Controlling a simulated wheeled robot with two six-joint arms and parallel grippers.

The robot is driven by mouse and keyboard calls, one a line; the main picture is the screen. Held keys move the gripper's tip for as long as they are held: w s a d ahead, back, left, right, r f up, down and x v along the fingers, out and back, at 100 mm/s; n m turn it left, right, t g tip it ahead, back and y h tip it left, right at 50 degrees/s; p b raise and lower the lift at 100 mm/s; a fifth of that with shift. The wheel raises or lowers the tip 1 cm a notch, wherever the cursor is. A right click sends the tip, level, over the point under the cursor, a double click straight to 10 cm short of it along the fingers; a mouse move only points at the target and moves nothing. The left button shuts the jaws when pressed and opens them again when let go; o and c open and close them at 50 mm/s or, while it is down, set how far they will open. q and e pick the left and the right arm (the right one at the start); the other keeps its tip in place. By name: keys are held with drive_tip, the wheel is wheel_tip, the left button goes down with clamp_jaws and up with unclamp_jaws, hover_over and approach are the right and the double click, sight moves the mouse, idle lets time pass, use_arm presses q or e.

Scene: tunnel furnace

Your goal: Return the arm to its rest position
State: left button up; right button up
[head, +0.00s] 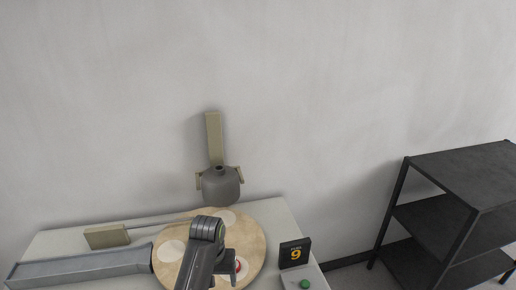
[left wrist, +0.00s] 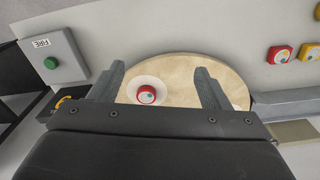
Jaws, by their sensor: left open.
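My left arm (head: 203,250) reaches in from the bottom of the head view, over the round wooden disc (head: 255,250). In the left wrist view my left gripper (left wrist: 160,80) is open, with its two dark fingers spread apart and nothing between them in its hold. Beyond the fingers, a red round piece with a pale top (left wrist: 146,95) sits on a white circle of the wooden disc (left wrist: 178,68). In the head view my arm partly hides this piece. My right gripper is in neither view.
A grey vessel (head: 220,188) hangs on a wall bracket behind the disc. A grey channel (head: 85,267) lies at left on the table. A black display reading 9 (head: 295,253) and a green button (head: 304,284) are at right. A black shelf (head: 465,170) stands further right.

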use_arm(q)
drive_tip(key=s+a+f+n+t, duration=0.1)
drive_tip(key=s+a+f, duration=0.2)
drive_tip(key=s+a, duration=0.4)
drive_tip(key=s+a+f+t, duration=0.1)
drive_tip(key=s+a+f, duration=0.3)
drive_tip(key=s+a, duration=0.3)
drive_tip(key=s+a+r+t+y, duration=0.1)
drive_tip(key=s+a+r, duration=0.2)
drive_tip(key=s, duration=0.5)
drive_tip(key=s+a+r+y, duration=0.1)
drive_tip(key=s+a+r, duration=0.15)
drive_tip(key=s, duration=0.55)
wheel_tip(320, 180, down, 32)
drive_tip(key=a+g+b, duration=0.1)
drive_tip(key=b, duration=0.7)
drive_tip(key=s+f+b, duration=0.3)
drive_tip(key=s+f, duration=0.5)
drive_tip(key=f, duration=0.3)
drive_tip(key=s+d+f+g+b, duration=0.1)
drive_tip(key=s+f+b, duration=0.2)
drive_tip(key=s+f, duration=0.5)
wheel_tip(320, 180, down, 4)
drive_tip(key=shift+r+m+h, duration=0.1)
drive_tip(key=shift+m+h, duration=0.2)
drive_tip(key=shift+h, duration=0.1)
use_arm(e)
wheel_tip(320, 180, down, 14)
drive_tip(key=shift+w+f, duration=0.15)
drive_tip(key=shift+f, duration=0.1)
